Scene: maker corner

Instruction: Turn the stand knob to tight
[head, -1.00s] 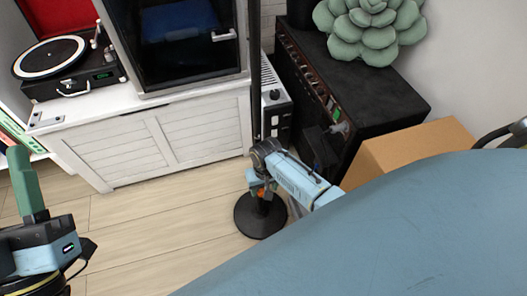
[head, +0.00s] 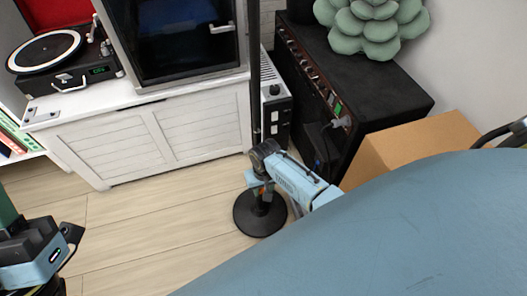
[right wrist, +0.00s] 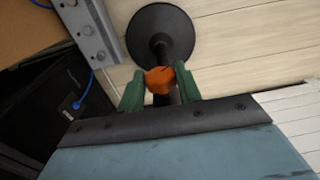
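A black stand has a round base (head: 247,222) on the floor and a thin upright pole (head: 254,90). Its orange knob (right wrist: 159,80) shows in the right wrist view, low on the pole above the base (right wrist: 150,28). My right gripper (right wrist: 160,82) has its green fingers on both sides of the knob and appears closed on it. In the head view my right gripper (head: 261,182) is at the pole just above the base and hides most of the knob. My left gripper (head: 6,212) is at the left edge, partly cut off, far from the stand.
A white cabinet (head: 130,145) with a turntable (head: 60,60) stands behind on the left. A black amplifier (head: 375,85) and a cardboard box (head: 420,140) are close on the right. The wooden floor (head: 150,225) left of the stand is clear.

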